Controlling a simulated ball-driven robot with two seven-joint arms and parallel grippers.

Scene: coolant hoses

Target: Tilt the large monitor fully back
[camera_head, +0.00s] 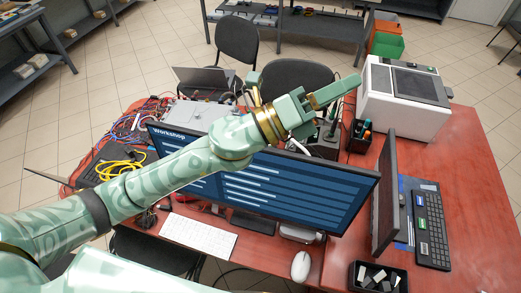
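The large monitor (310,195) stands on the red desk with its lit blue "Workshop" screen facing me. My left arm crosses in front of it and hides part of its screen and top edge. My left gripper (335,93) shows above and beyond the monitor's top edge, with its fingers pointing right towards the white printer-like box. I see no contact between the gripper and the monitor. The fingers overlap from this angle, so their opening cannot be told. My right gripper is not in view.
A second, thinner monitor (387,195) stands at right, nearly edge-on. The white box (403,95) and a pen holder (360,136) are behind. A white keyboard (198,235), mouse (300,266) and black tray (378,279) lie in front. Cables (120,165) clutter the left.

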